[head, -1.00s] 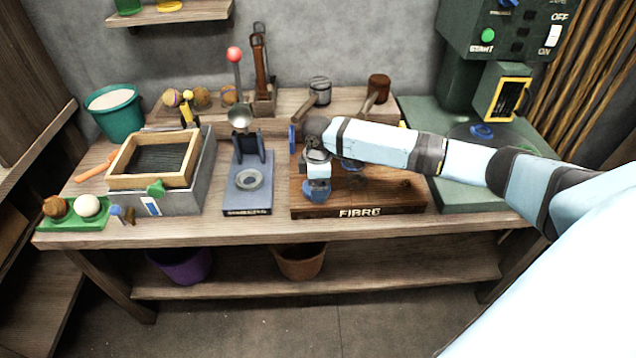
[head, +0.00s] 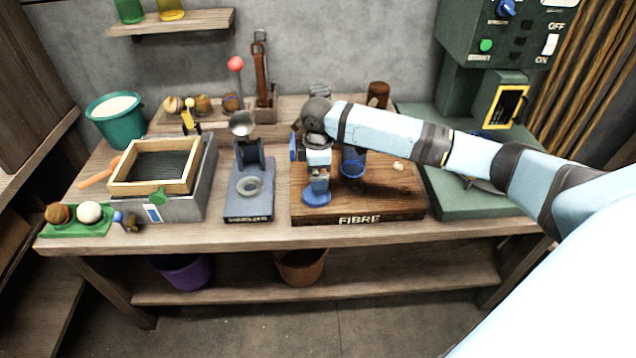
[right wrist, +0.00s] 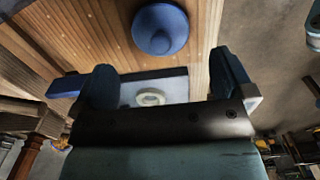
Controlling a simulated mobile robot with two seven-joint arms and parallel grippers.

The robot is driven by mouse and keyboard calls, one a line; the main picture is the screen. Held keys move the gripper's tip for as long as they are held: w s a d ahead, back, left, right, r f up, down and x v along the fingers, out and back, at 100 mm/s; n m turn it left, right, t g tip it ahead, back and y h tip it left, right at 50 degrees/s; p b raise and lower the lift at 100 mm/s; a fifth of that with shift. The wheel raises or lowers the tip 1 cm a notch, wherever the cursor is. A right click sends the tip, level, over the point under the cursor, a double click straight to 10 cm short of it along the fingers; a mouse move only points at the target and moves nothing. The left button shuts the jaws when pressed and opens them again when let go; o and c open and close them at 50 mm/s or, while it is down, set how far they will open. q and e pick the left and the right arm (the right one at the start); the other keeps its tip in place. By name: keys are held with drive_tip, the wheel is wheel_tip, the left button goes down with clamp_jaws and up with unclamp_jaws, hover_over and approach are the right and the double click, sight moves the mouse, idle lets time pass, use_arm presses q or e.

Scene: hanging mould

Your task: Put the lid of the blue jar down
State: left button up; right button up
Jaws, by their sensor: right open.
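The round blue lid (head: 317,198) lies on the front left of the wooden board (head: 390,205) marked FIBRE. In the right wrist view the lid (right wrist: 160,28) shows its knob and sits beyond the fingers. My right gripper (head: 318,184) is just above the lid in the head view. In the wrist view its two fingers (right wrist: 165,82) are spread with nothing between them. The blue jar (head: 353,162) stands on the board to the right of the gripper, partly hidden by my arm. My left gripper is not in view.
A grey-blue stand (head: 237,205) with a ring is left of the board. A wood-framed tray (head: 122,185) is further left. A green machine (head: 455,200) stands right. My right arm crosses above the board. The board's front right is clear.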

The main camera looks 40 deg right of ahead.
wheel_tip(320, 180, up, 5)
drive_tip(key=s+a+f+m+t+y, duration=0.1)
drive_tip(key=s+a+f+t+y, duration=0.1)
drive_tip(key=s+a+f, duration=0.45)
drive_tip(key=s+a+f+m+t+y, duration=0.1)
drive_tip(key=s+a+f+t+y, duration=0.15)
drive_tip(key=a+f, duration=0.75)
drive_tip(key=s+a+m+t, duration=0.2)
drive_tip(key=s+m+t, duration=0.4)
drive_tip(key=s, duration=1)
drive_tip(key=shift+s+m+h+p, duration=0.3)
drive_tip(key=shift+s+m+h, duration=0.05)
drive_tip(key=shift+m+h, duration=0.15)
